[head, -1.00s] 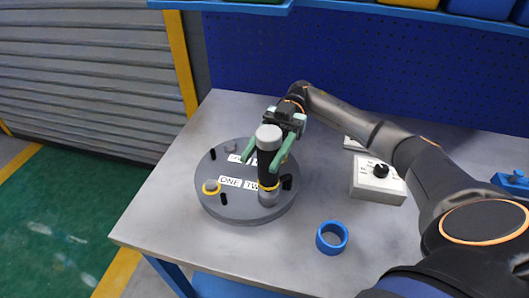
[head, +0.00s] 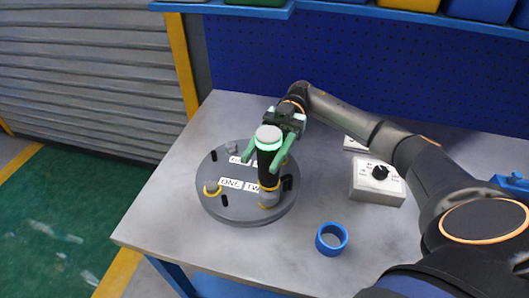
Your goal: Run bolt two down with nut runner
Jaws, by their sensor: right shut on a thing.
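The nut runner (head: 267,162) is a black upright cylinder with a pale cap and a lit green ring near its top. My right gripper (head: 264,160) has its green fingers shut on the nut runner's body. My left gripper is out of view.
A grey control box with a black knob (head: 379,172) stands right of the shell, with another pale box (head: 354,144) behind it. A blue ring (head: 332,238) lies near the table's front. The table (head: 170,200) is clear left of the shell.

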